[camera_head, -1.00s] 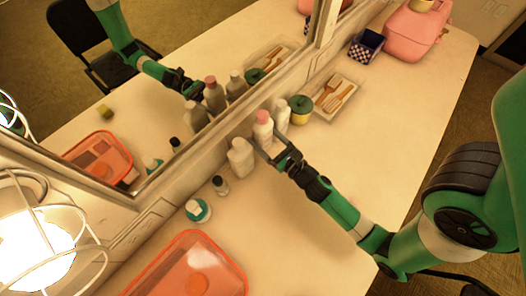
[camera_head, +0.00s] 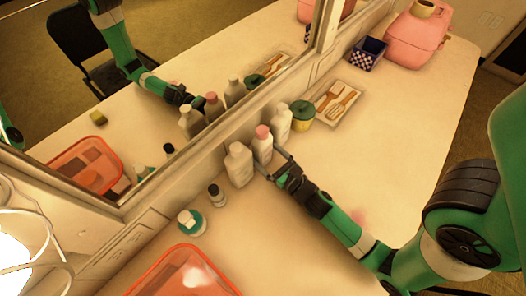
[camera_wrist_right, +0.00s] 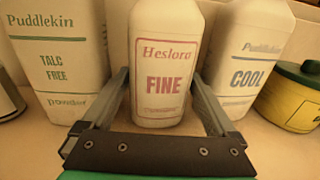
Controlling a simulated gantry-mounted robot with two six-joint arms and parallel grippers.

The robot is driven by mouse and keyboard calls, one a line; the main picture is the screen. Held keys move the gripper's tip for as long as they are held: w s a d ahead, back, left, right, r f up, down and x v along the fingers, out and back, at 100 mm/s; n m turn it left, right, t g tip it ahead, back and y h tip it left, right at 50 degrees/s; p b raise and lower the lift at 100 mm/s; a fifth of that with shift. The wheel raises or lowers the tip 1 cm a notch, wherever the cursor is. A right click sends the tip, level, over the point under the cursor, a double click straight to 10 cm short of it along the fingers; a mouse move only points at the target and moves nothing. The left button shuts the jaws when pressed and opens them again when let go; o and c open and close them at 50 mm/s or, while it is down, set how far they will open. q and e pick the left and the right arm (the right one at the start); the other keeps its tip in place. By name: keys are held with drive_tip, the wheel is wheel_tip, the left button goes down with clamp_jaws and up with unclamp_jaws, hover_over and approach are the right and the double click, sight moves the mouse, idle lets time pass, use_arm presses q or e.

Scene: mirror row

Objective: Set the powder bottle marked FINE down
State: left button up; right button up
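The powder bottle marked FINE (camera_head: 262,152) is white with a pink cap. It stands upright on the table by the mirror, between two other white bottles; its red label faces me in the right wrist view (camera_wrist_right: 163,75). My right gripper (camera_head: 274,163) is at the front of this bottle. In the right wrist view its fingers (camera_wrist_right: 160,90) lie on either side of the bottle, spread, with narrow gaps showing. The bottle's base appears to rest on the tabletop. My left gripper is not in view.
A TALC FREE bottle (camera_head: 238,166) stands left, a COOL bottle (camera_head: 281,122) right, both close to the fingers. The mirror (camera_head: 140,105) runs behind. The table's right front is clear.

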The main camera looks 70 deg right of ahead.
drive_tip(key=shift+r+p, duration=0.3)
drive_tip(key=b+v, duration=0.1)
drive_tip(key=v, duration=0.2)
drive_tip(key=b+v, duration=0.2)
drive_tip(key=v, duration=0.2)
drive_tip(key=b+v, duration=0.2)
drive_tip(key=v, duration=0.2)
drive_tip(key=shift+s+f, duration=0.15)
drive_tip(key=shift+f, duration=0.2)
drive_tip(key=shift+s+a+r+b, duration=0.1)
drive_tip(key=shift+s+a+b, duration=0.05)
drive_tip(key=shift+s+b, duration=0.15)
drive_tip(key=shift+r, duration=0.1)
